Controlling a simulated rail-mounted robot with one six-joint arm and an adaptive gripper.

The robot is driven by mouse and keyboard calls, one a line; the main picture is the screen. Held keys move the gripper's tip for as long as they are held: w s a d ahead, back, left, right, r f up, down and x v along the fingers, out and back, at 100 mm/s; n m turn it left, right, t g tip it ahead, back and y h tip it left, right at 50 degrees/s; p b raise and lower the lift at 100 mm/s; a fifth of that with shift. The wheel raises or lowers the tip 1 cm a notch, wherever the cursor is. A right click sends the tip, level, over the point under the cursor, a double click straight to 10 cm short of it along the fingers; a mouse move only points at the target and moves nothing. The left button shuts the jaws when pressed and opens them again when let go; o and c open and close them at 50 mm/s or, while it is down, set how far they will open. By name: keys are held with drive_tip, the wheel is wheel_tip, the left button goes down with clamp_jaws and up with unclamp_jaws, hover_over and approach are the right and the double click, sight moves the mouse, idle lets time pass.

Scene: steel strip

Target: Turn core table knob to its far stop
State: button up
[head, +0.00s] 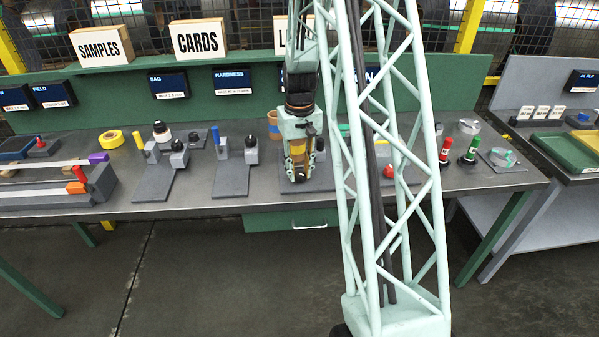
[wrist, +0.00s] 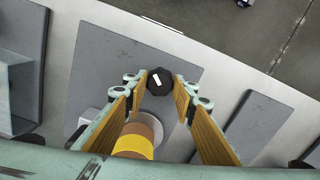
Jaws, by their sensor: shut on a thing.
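My gripper (head: 299,172) points down over a grey base plate (head: 318,185) near the front edge of the bench. In the wrist view its two tan-lined fingers (wrist: 160,88) are closed on a black knob (wrist: 158,81) with a white mark on top. The mark runs diagonally, slanting up to the right. In the head view the fingers mostly hide the knob.
Other grey fixtures with a blue handle (head: 216,134) and a yellow handle (head: 138,139) stand to the left. A red-topped bottle (head: 445,150) and a green one (head: 470,152) stand to the right. Green trays (head: 563,150) lie on the far-right bench.

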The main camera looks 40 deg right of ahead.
drive_tip(key=m, duration=0.4)
drive_tip(key=shift+m, duration=0.3)
drive_tip(key=m, duration=0.3)
drive_tip(key=shift+m, duration=0.4)
drive_tip(key=m, duration=0.3)
drive_tip(key=shift+m, duration=0.4)
drive_tip(key=m, duration=0.9)
drive_tip(key=shift+b, duration=0.3)
drive_tip(key=m, duration=0.3)
drive_tip(key=shift+m, duration=0.4)
drive_tip(key=m, duration=0.4)
drive_tip(key=shift+m, duration=2.3)
